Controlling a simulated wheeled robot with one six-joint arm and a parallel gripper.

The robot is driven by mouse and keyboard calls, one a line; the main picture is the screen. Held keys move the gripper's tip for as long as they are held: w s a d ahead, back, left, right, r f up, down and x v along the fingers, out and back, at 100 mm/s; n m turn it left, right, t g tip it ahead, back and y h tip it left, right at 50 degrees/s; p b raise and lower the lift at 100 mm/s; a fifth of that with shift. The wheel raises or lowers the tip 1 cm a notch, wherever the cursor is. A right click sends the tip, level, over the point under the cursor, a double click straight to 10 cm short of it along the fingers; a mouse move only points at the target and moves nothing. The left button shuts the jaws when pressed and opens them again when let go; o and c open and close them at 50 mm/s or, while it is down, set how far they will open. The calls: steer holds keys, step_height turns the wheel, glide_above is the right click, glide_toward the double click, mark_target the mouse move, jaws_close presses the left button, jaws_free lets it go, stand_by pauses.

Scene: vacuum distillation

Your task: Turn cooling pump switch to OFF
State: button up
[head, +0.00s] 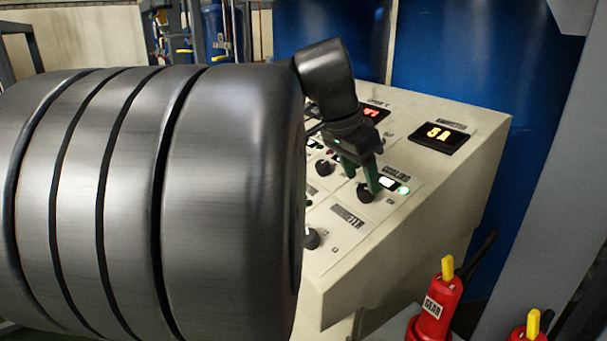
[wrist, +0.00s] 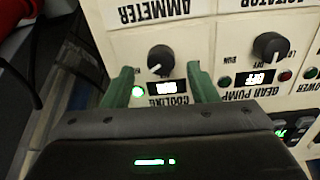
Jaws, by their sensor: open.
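The cooling pump switch is a black round knob (wrist: 160,58) on the cream panel, with a white pointer line. It sits beside a COOLING label (wrist: 168,101), upside down in the wrist view, and a brightly lit small display (wrist: 165,88) whose text I cannot read. A green lamp (wrist: 138,91) glows beside the display. In the wrist view my gripper (wrist: 161,70) is open, its green fingers on either side of the knob area. In the head view my gripper (head: 360,172) points down over the panel, close to the cooling knob (head: 366,192). I cannot tell whether they touch.
The gear pump knob (wrist: 270,45) is near the right finger, with its display reading OFF. Another knob (head: 311,239) is nearer on the panel. Orange-digit displays (head: 447,137) stand behind. Red yellow-topped items (head: 436,305) are below right. My arm hides the left side.

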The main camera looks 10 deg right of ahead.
mark_target(366, 194)
steer(key=shift+x, duration=1.4)
steer(key=shift+w, duration=0.1)
steer(key=c, duration=1)
steer(key=shift+r+n, duration=0.1)
steer(key=shift+n, duration=0.3)
steer(key=n+p, duration=0.2)
steer(key=n, duration=0.3)
steer(key=shift+n, duration=0.3)
steer(key=n+p, duration=0.2)
steer(key=n, duration=0.3)
steer(key=shift+n, duration=0.4)
